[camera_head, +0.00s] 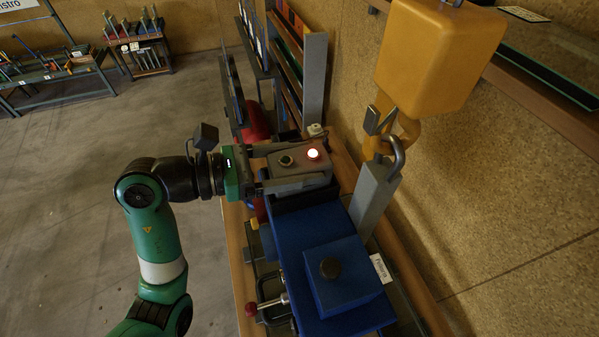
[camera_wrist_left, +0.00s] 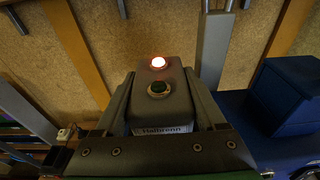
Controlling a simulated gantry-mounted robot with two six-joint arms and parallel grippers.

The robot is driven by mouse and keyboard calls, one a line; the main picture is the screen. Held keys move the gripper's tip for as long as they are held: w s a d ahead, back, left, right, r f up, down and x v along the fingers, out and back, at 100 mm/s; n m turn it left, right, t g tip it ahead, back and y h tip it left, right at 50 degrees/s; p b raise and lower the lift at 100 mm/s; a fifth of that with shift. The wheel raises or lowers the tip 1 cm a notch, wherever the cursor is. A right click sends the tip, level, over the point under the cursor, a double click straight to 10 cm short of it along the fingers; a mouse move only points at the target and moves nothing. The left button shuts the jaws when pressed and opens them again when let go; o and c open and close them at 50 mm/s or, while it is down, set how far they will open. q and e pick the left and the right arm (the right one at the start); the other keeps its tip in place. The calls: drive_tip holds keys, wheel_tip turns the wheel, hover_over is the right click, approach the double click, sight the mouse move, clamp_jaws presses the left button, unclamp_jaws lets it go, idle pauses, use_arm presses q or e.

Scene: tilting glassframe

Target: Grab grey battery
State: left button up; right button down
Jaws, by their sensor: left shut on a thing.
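The grey battery (camera_head: 297,166) is a box with a glowing red-white light and a dark green button on top. My left gripper (camera_head: 305,170) reaches it from the left and is shut on it. In the left wrist view the fingers of my gripper (camera_wrist_left: 165,92) press on both sides of the battery (camera_wrist_left: 174,106), and a "Halbrenn" label shows at its near end. The battery is just above or on the black end of a blue fixture (camera_head: 305,236); I cannot tell which. My right gripper is not in view.
A blue block with a black knob (camera_head: 344,272) stands on the fixture, near a white label (camera_head: 381,268). A red-knobbed lever (camera_head: 253,309) is at lower left.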

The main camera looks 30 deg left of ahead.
use_arm(q)
clamp_jaws()
drive_tip(key=shift+r, duration=0.1)
wheel_tip(320, 180, up, 10)
drive_tip(key=shift+f, duration=0.1)
drive_tip(key=shift+s+a, duration=0.1)
